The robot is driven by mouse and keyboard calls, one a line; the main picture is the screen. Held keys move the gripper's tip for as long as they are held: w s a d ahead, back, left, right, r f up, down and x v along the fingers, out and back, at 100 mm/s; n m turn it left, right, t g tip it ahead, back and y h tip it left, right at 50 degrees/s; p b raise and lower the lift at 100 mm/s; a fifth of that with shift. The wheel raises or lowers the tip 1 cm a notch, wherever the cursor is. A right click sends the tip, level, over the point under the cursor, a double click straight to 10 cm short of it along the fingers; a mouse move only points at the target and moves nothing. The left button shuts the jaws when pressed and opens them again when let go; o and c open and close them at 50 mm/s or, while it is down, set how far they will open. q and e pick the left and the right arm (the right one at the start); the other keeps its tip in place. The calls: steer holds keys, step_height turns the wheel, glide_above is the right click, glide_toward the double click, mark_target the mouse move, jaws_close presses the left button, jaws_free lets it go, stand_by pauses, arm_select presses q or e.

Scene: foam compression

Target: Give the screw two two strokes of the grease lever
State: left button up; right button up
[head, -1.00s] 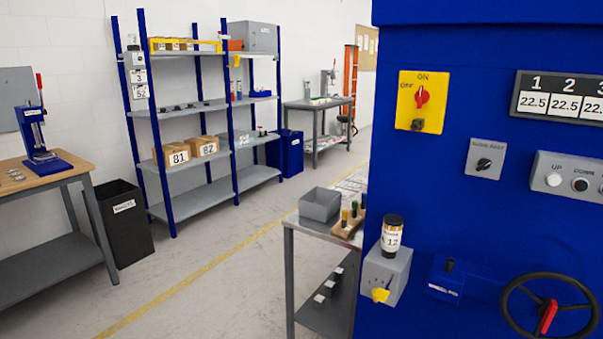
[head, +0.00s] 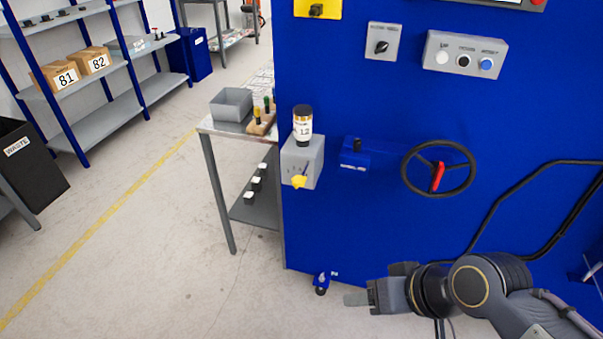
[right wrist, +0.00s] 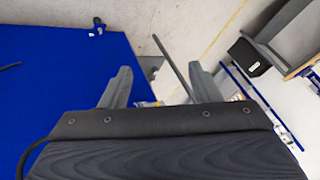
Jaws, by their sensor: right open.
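The grease unit is a grey box (head: 302,160) on the front of the blue machine, with a labelled dark-capped jar (head: 303,126) on top. A yellow lever (head: 299,181) sticks out low on its front. My right gripper (head: 358,298) is low in front of the machine, below and right of the lever, and well apart from it. In the right wrist view the same gripper (right wrist: 162,86) has its two fingers apart with nothing held between them. My left gripper is out of view. I cannot make out any screw itself.
The machine also carries a small blue block (head: 354,158), a handwheel (head: 438,170) with a red handle, a selector knob (head: 381,46) and a button box (head: 465,62). A grey side table (head: 212,127) stands left of it. Open floor lies further left.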

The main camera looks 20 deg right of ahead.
steer(key=shift+c, duration=0.3)
jaws_close()
stand_by(1.5)
